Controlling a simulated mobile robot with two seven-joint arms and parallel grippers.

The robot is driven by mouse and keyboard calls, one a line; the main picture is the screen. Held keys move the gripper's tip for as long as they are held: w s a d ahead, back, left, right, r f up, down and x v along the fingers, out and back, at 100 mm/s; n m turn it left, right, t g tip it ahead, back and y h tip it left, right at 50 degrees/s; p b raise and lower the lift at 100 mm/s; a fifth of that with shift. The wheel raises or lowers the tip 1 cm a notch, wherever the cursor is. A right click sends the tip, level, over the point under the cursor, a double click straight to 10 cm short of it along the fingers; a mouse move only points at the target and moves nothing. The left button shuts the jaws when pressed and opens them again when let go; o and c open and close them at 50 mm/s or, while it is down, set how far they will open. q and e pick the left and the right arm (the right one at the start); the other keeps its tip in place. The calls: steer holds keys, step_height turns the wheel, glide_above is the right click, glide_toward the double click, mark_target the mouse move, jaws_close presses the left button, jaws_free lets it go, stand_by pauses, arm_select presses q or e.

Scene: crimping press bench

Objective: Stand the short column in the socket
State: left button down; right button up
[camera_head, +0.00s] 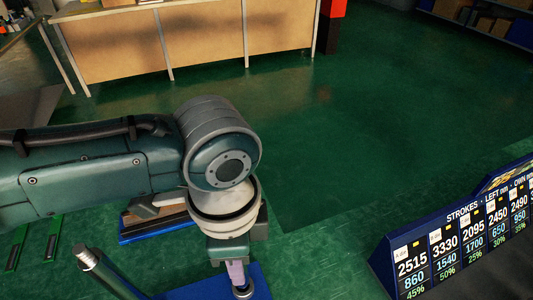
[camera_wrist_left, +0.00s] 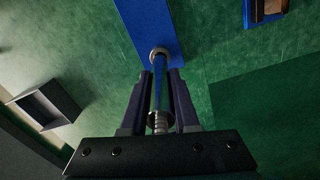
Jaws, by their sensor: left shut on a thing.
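My left gripper (camera_head: 237,272) points down at the lower middle of the head view, over a blue surface (camera_head: 262,285). A metallic ringed end (camera_head: 243,291) shows just below its fingers. In the left wrist view, my left gripper (camera_wrist_left: 160,75) is shut on a slim column (camera_wrist_left: 158,122), whose ridged metallic end lies near the palm. A pale ring (camera_wrist_left: 160,53) lies by the fingertips, over the blue strip (camera_wrist_left: 150,25). I cannot tell whether this ring is the column's far end or the socket. My right gripper is out of view.
A dark rod (camera_head: 88,259) with a metallic tip stands tilted at the lower left. A blue tray (camera_head: 150,236) with a brown and pale thing lies behind my wrist. A numbered board (camera_head: 440,262) is at the right.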

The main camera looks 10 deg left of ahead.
arm_select(q)
steer(key=shift+f+b, duration=0.45)
steer(key=shift+f, duration=0.2)
steer(key=c, duration=0.6)
jaws_free()
step_height(320, 180, up, 9)
steer(key=shift+f+p, duration=0.1)
steer(key=shift+p, duration=1.1)
steer(key=shift+r, duration=0.6)
